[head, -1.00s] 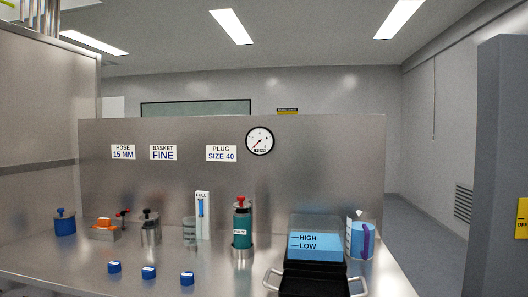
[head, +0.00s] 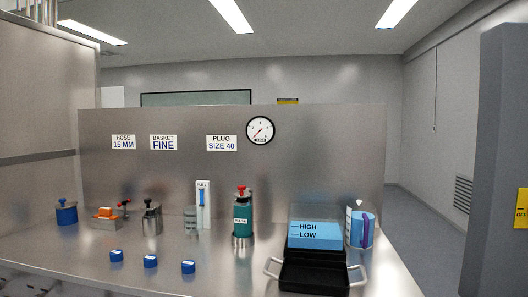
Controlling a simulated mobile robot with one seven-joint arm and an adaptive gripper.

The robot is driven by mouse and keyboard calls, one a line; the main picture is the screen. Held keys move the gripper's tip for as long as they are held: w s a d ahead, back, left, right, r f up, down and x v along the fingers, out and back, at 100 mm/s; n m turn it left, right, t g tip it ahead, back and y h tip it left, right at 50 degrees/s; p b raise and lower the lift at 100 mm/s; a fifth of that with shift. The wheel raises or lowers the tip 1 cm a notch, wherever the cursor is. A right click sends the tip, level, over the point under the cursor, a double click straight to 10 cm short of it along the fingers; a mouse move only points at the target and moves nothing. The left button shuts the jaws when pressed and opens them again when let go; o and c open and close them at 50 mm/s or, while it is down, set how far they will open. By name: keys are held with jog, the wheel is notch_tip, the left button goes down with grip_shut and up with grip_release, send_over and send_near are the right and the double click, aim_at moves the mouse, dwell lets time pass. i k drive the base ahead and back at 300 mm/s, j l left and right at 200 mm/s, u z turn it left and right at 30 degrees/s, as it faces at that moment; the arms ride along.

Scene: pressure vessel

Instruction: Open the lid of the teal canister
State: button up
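The teal canister (head: 243,220) stands upright on the steel bench, right of the middle, in a silver base ring. Its top (head: 242,199) is dark with a red knob (head: 241,190), and the top sits on the canister body. A white label is on its front. My gripper is not in view.
A black tray (head: 314,277) with side handles and a clear tank of blue liquid (head: 315,236) stand right of the canister. A gauge tube (head: 203,205), beaker (head: 190,219) and steel pot (head: 151,219) stand left. Several small blue blocks (head: 150,261) lie in front.

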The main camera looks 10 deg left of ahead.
aim_at(244, 189)
jog(key=i+l+u, duration=0.25)
jog(key=i, duration=0.25)
jog(key=i+l+u, duration=0.15)
jog(key=i+u, duration=0.15)
jog(key=i, duration=0.15)
